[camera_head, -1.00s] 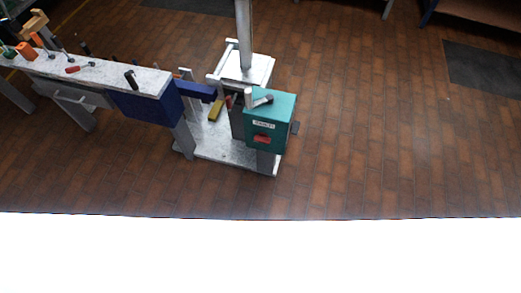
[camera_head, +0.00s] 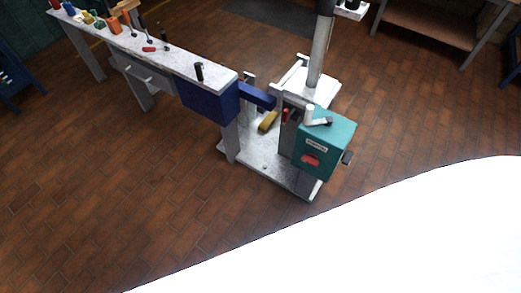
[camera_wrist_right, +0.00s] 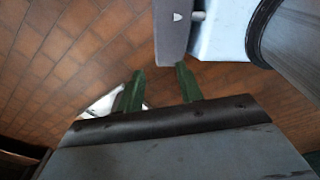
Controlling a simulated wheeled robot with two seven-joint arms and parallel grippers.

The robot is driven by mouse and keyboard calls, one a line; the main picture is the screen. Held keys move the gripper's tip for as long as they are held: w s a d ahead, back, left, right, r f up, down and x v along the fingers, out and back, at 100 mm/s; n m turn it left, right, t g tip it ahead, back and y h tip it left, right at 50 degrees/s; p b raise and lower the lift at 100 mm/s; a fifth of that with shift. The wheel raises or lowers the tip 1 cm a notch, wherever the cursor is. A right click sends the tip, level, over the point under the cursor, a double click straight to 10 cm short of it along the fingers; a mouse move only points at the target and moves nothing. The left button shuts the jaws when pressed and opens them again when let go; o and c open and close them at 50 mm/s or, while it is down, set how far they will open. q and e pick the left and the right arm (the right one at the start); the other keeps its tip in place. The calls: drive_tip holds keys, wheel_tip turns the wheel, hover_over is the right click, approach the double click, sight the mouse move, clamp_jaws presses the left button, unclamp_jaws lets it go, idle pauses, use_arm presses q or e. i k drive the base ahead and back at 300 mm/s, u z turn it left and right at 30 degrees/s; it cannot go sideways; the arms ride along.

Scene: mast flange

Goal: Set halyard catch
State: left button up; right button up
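The mast (camera_head: 320,50) rises as a grey post from a white block on the base plate (camera_head: 262,168). A teal box (camera_head: 334,138) with a small label and a red part (camera_head: 310,159) stands at the front of the plate. A white and dark lever-like piece (camera_head: 318,120) lies on its top; I cannot tell if it is the halyard catch. A yellow piece (camera_head: 268,121) sits behind the box. In the right wrist view my right gripper (camera_wrist_right: 160,80) shows two green fingers held apart with nothing between them. My left gripper is not in view.
A long grey bench (camera_head: 180,62) with several tools and a blue end (camera_head: 208,101) stands left of the mast. A brown table (camera_head: 430,25) is at the back right. The brick floor between is open. A white surface fills the bottom right.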

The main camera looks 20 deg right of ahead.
sight(310, 158)
drive_tip(key=u, duration=0.85)
drive_tip(key=i, duration=1.15)
drive_tip(key=z, duration=2.75)
